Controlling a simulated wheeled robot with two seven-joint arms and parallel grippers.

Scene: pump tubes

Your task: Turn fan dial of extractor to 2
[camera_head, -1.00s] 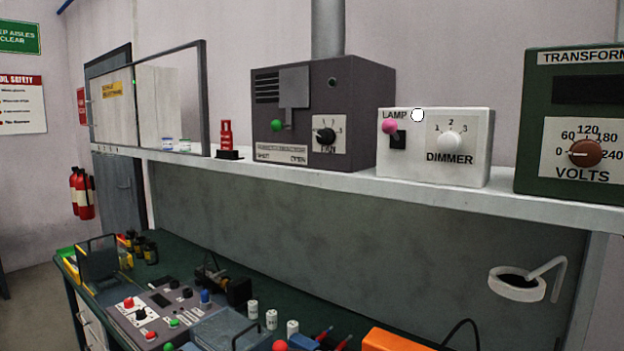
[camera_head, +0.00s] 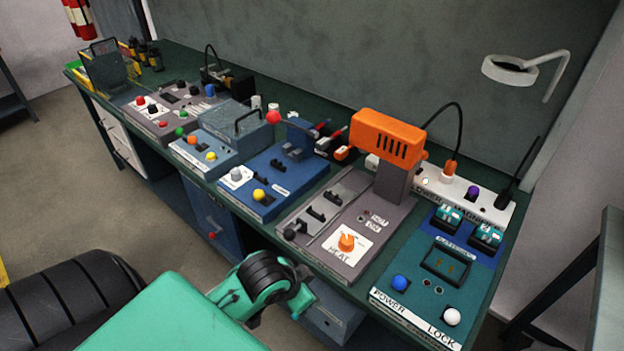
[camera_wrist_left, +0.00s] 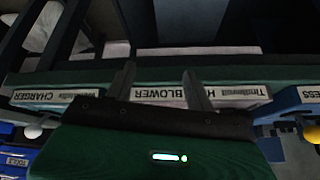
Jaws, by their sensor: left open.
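The extractor with its fan dial is in neither current view; the head view now points down at the bench, below the shelf that carried it. My left arm (camera_head: 180,315) comes in from the lower left, and its wrist end (camera_head: 265,285) is in front of the bench, close to the heat blower's front edge. In the left wrist view my left gripper (camera_wrist_left: 162,88) is open, with its two fingers apart and nothing between them. The fingers point at the bench front edge with the upside-down blower label (camera_wrist_left: 165,95). My right gripper is not in view.
The green bench (camera_head: 345,183) holds several devices: the orange heat blower (camera_head: 385,135) with its heat dial (camera_head: 346,242), a teal panel (camera_head: 410,305), a blue press (camera_head: 270,185) and a grey console (camera_head: 165,110). A white ring lamp (camera_head: 510,70) hangs at the right.

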